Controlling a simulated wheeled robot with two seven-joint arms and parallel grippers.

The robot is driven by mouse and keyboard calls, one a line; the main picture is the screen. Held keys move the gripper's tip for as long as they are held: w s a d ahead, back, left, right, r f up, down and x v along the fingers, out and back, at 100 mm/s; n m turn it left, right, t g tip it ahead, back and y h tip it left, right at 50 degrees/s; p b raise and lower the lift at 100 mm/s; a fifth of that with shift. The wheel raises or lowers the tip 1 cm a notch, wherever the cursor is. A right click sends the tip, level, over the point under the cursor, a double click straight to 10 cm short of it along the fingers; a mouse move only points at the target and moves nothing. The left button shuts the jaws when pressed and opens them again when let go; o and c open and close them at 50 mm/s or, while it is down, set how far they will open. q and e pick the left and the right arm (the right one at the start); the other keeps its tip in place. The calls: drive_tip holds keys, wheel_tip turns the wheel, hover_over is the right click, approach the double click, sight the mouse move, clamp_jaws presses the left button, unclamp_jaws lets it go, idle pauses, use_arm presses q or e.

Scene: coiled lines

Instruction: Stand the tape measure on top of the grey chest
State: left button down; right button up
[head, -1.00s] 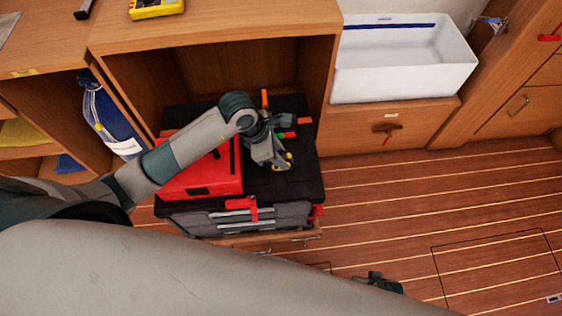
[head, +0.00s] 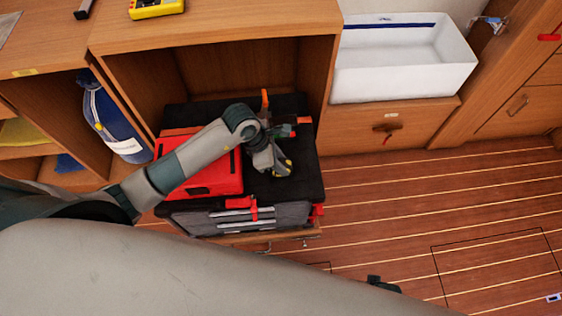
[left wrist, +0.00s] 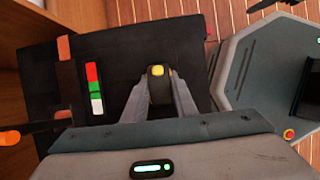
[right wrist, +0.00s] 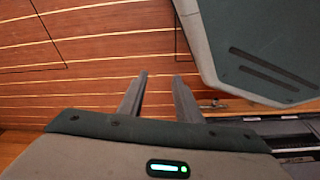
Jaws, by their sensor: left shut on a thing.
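The tape measure (head: 289,163) is a small yellow and dark thing, mostly hidden by my left gripper (head: 283,168) in the head view. In the left wrist view it (left wrist: 157,71) shows between the fingertips of the left gripper (left wrist: 158,78), which is shut on it. Both are over the black top of the grey chest (head: 290,214), right of its middle. I cannot tell whether the tape measure touches the top. My right gripper (right wrist: 160,78) is open and empty over the floor; only a bit of it shows in the head view (head: 384,284).
A red case (head: 205,181) covers the left of the chest top. A red, green and white strip (left wrist: 94,88) and an orange-tipped tool (head: 265,99) are close to the left gripper. A wooden cabinet (head: 217,38) stands behind; open floor (head: 420,205) is to the right.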

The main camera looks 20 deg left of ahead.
use_arm(q)
drive_tip(key=shift+f, duration=0.15)
drive_tip(key=c, duration=1.4)
unclamp_jaws()
drive_tip(key=shift+c, duration=0.2)
use_arm(e)
drive_tip(key=shift+w+a+r, duration=0.1)
drive_tip(key=shift+w+r, duration=0.55)
drive_tip(key=shift+r, duration=0.05)
drive_tip(key=shift+s+f, duration=0.1)
drive_tip(key=shift+s, duration=0.05)
use_arm(q)
drive_tip(key=shift+r, duration=0.3)
drive_tip(key=v, duration=1.2)
use_arm(e)
drive_tip(key=shift+s+f, duration=0.45)
drive_tip(key=shift+f, duration=0.1)
use_arm(q)
drive_tip(key=shift+a, duration=0.1)
